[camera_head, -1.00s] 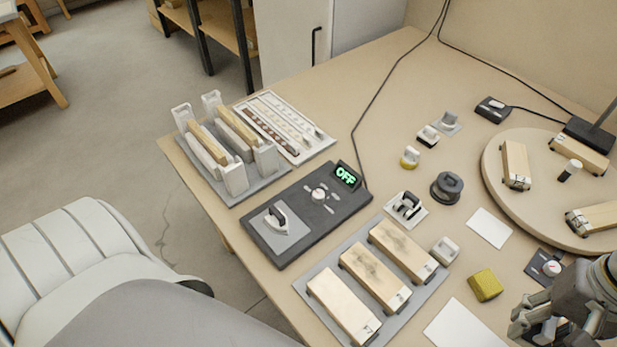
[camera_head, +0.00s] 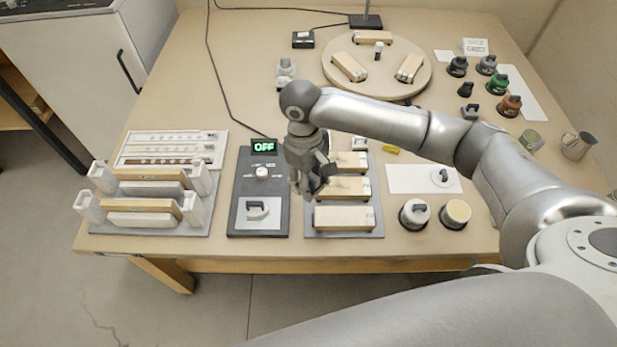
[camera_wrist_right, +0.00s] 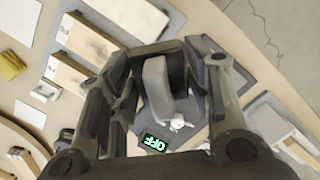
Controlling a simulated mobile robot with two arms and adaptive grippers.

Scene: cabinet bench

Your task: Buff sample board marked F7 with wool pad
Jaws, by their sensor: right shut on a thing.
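My right gripper (camera_head: 312,183) is over the left edge of the board tray (camera_head: 375,228). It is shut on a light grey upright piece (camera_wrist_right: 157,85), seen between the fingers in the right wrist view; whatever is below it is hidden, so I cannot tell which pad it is. Three pale wooden sample boards lie on the tray: front (camera_head: 345,217), middle (camera_head: 350,188) and back (camera_head: 352,161). The gripper partly covers the middle and back ones. Their labels are too small to read now. A board with a dark smudge (camera_wrist_right: 88,38) shows in the wrist view. My left gripper is out of view.
A dark panel (camera_head: 240,200) with an OFF display (camera_head: 263,147) stands left of the boards. Further left is a rack (camera_head: 150,222) holding boards. A turntable (camera_head: 405,55) is behind my arm. Two round pots (camera_head: 414,213) (camera_head: 455,213) stand right of the tray.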

